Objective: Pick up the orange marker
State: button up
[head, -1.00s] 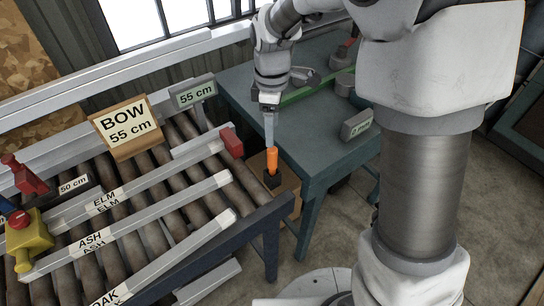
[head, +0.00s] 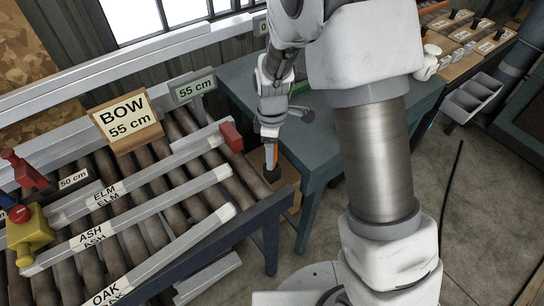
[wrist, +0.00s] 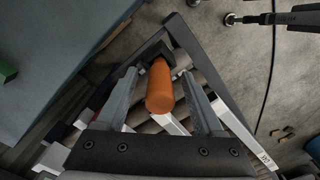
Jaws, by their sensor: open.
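The orange marker (wrist: 160,88) stands upright in a small black holder (head: 271,174) at the right end of the roller conveyor. In the head view only a thin strip of the marker (head: 275,155) shows beside a finger. My gripper (head: 270,152) points down over it. In the wrist view my gripper (wrist: 160,76) is open, with one finger on each side of the marker. Gaps show between the marker and both fingers there. The marker's lower end is in the dark holder, partly hidden behind its body.
The roller conveyor (head: 190,183) has pale rails labelled ELM, ASH and OAK. A red block (head: 231,136) sits on a rail end close to my gripper. A blue-green table (head: 312,150) stands just right of it. A cardboard box (head: 288,178) is below.

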grip_shut()
jog(key=shift+r, duration=0.15)
